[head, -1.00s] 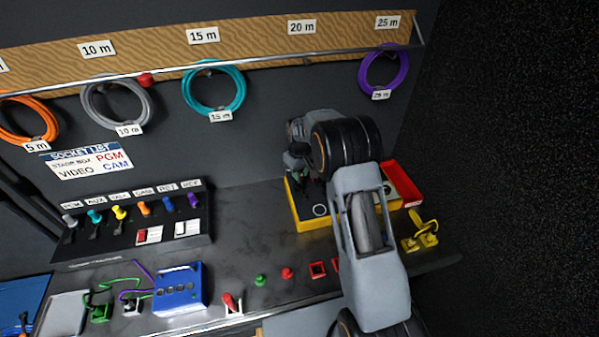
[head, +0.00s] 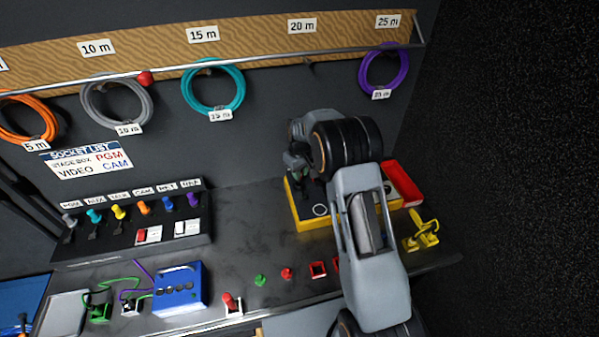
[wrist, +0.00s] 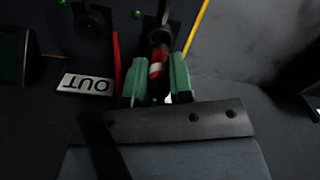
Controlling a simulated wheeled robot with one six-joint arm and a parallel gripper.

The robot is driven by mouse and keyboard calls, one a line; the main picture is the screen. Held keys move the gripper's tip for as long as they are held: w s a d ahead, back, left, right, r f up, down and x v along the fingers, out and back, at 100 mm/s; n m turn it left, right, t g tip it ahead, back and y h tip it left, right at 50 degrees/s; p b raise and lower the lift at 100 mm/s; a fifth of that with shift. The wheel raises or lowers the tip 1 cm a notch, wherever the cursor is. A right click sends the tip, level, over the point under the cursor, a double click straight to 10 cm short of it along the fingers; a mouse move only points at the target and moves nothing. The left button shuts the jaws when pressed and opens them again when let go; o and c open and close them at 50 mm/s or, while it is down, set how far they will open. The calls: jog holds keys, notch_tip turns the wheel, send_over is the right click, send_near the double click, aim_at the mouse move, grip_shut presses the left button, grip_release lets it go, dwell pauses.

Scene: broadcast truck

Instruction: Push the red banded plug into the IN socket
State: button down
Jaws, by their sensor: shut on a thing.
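My gripper (wrist: 157,82) is shut on the red banded plug (wrist: 157,62), which sits between its green fingers. The plug is dark red with a pale band and points away from the wrist, toward a dark square socket (wrist: 160,25). I cannot tell how deep the plug's tip sits in it, or read this socket's label. A second round dark socket (wrist: 90,22) lies to the left, near an upside-down OUT label (wrist: 85,83). In the head view, my gripper (head: 297,165) is over the yellow-edged box (head: 310,224); my arm hides part of the box and the plug is not clear.
A red tray (head: 403,184) and yellow connectors (head: 421,236) lie right of the box. A blue box (head: 180,290) and a row of coloured plugs (head: 142,208) stand to the left. Coiled cables hang behind, including a purple coil (head: 384,70).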

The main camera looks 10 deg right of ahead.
jog(key=shift+f+b, duration=1)
jog(key=shift+f, duration=0.3)
dwell(0.5)
jog(key=c, duration=0.9)
grip_release()
jog(key=shift+r, duration=0.1)
notch_tip(320, 180, up, 14)
jog(key=shift+f+b, duration=0.15)
jog(key=shift+b, duration=0.5)
jog(key=s+r+m+t, duration=0.1)
jog(key=s, duration=0.8)
jog(key=s+r+m+t, duration=0.1)
jog(key=s+m, duration=0.1)
jog(key=s, duration=0.8)
jog(key=s+r+m+t, duration=0.1)
jog(key=s+t, duration=0.1)
jog(key=s, duration=0.7)
jog(key=shift+s+r+m, duration=0.25)
jog(key=shift+s+m, duration=0.05)
jog(key=shift+s, duration=0.05)
